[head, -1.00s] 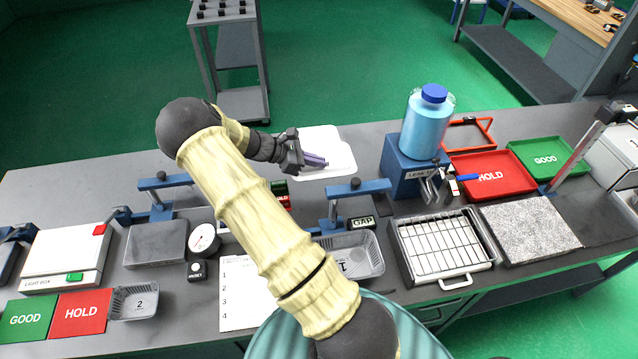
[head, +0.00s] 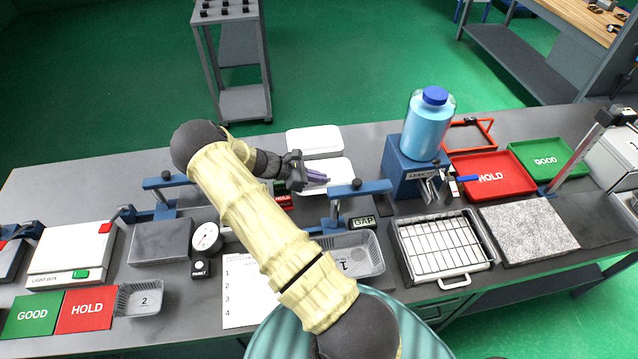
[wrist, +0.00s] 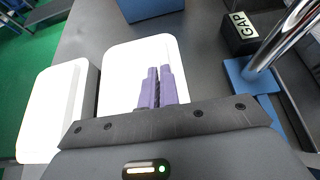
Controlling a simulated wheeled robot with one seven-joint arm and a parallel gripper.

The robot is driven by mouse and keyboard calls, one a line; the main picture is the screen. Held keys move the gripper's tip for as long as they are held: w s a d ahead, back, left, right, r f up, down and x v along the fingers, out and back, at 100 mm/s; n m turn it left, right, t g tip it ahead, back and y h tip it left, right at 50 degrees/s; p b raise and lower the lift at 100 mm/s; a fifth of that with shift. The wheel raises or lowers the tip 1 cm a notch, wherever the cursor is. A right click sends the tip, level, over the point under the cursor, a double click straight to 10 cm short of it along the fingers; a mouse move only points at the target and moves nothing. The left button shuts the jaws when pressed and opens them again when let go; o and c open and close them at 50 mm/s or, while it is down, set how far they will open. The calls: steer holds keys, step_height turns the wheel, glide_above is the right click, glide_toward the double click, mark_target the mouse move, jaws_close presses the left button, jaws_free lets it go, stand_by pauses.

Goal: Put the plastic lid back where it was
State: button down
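The plastic lid (head: 338,168) is a flat white rounded rectangle near the back of the bench, in front of a second white rounded panel (head: 314,139). My gripper (head: 322,179) reaches over it with purple fingers close together. In the wrist view the fingers (wrist: 157,88) overlap the lid (wrist: 125,75), which extends past their tips, and the second panel (wrist: 45,110) lies to its left, apart from it. The gripper appears shut on the lid; the exact contact is hidden. I cannot tell how far the lid is above the bench.
A blue clamp stand (head: 358,187) and a black GAP block (head: 362,223) stand close in front and right. The blue leak-test box (head: 402,178) with its bottle (head: 428,128) stands to the right. Bench (head: 75,190) at the back left is clear.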

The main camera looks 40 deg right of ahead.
mark_target(319, 184)
steer(key=shift+f+p, duration=0.35)
steer(key=shift+f, duration=1.25)
steer(key=shift+f, duration=0.15)
steer(key=c, duration=1.6)
jaws_free()
steer(key=shift+c, duration=0.2)
steer(key=b+v, duration=0.3)
steer(key=v, duration=0.9)
steer(key=shift+a, duration=0.1)
steer(key=shift+s+r, duration=0.1)
steer(key=shift+r, duration=0.1)
